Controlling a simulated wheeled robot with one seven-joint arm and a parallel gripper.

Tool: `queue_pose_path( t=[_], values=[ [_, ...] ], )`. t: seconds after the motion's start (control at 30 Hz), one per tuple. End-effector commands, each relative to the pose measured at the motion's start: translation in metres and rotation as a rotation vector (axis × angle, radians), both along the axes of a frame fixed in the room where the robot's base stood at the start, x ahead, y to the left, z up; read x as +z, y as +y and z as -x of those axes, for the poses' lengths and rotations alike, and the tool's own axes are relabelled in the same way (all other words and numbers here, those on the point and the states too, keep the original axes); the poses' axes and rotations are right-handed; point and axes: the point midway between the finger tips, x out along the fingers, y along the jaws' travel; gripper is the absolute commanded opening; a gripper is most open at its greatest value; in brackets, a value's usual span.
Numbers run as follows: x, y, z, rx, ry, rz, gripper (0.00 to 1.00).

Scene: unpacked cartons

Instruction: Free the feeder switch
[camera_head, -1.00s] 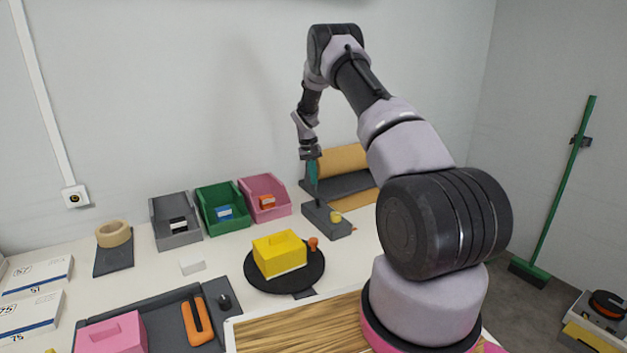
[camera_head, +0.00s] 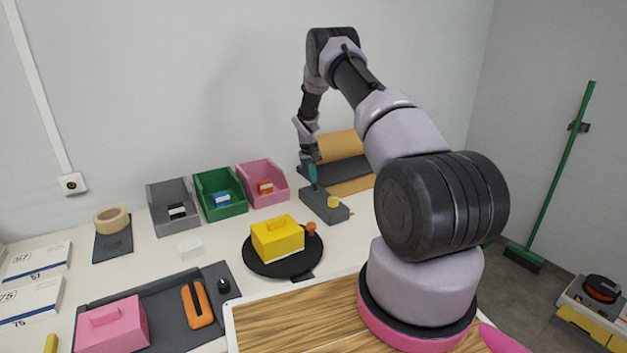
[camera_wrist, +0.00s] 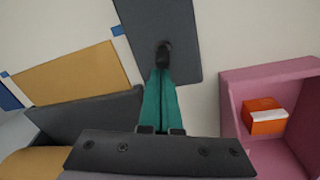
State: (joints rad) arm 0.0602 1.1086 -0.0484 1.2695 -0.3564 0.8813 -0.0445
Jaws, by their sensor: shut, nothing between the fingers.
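In the wrist view the grey box (camera_wrist: 180,25) carries a small black lever (camera_wrist: 163,53). My gripper (camera_head: 313,184) is over the left part of the box, pointing down. Its teal fingers are shut together with nothing between them. In the wrist view the fingertips (camera_wrist: 161,70) are at the black lever; I cannot tell whether they touch it. The knob is out of the wrist view.
A pink bin (camera_head: 283,197) stands close left of the box, with green (camera_head: 235,210) and grey (camera_head: 178,232) bins beyond. A tan roll on a dark stand (camera_head: 340,172) is behind. A black turntable (camera_head: 265,268) bearing a yellow block (camera_head: 278,238) lies in front.

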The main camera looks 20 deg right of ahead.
Motion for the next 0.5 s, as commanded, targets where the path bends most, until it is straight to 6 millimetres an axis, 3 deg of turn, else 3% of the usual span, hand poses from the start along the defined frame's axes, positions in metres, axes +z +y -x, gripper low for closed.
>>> queue_pose_path(
  t=[0.5],
  values=[
    [0.0025, -0.0007, 0.0049, -0.002, -0.089, -0.019, 0.0]
  ],
)
